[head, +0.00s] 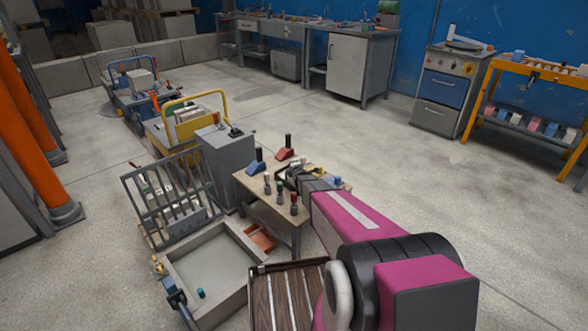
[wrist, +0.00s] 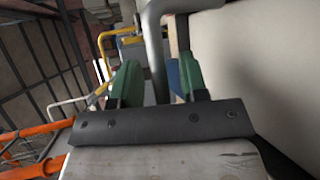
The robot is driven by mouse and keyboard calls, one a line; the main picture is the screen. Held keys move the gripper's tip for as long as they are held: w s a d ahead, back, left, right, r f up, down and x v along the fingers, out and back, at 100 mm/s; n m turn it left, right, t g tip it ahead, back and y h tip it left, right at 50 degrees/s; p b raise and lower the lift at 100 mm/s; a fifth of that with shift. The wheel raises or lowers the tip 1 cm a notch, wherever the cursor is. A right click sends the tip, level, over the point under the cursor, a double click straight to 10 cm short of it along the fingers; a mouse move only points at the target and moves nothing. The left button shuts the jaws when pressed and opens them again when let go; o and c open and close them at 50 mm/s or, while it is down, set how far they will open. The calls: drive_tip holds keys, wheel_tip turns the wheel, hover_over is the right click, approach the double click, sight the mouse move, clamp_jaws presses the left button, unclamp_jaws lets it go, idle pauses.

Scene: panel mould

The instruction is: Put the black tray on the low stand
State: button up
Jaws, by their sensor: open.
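I cannot pick out the black tray with certainty in either view; it may be hidden behind my arm. A low wooden-topped table (head: 258,204) stands left of my arm in the head view and may be the low stand. My gripper (head: 295,173) is over or near its right side, partly hidden by my magenta arm. In the wrist view the two green fingers of my gripper (wrist: 158,78) are apart, with nothing clearly held between them. A grey metal pipe (wrist: 156,50) shows beyond and between the fingers.
A grey cabinet (head: 227,165), a barred rack (head: 165,195) and a shallow grey basin (head: 212,260) stand to the left. An orange shelf (head: 530,75) stands far right. Open floor lies behind.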

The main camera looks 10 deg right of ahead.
drive_tip(key=v, duration=1.2)
drive_tip(key=shift+r, duration=0.15)
drive_tip(key=s+r+m+g, duration=0.3)
drive_tip(key=s+m+g, duration=0.2)
drive_tip(key=s, duration=0.5)
drive_tip(key=s+a+r+m+g, duration=0.1)
drive_tip(key=s+r+m+g, duration=0.2)
drive_tip(key=s+m+g, duration=0.2)
drive_tip(key=s+r+m+g, duration=0.3)
drive_tip(key=s+m, duration=0.7)
drive_tip(key=s, duration=0.5)
drive_tip(key=shift+s+a+m+g+h, duration=0.2)
drive_tip(key=shift+s+m+g+h, duration=0.15)
drive_tip(key=shift+g, duration=0.55)
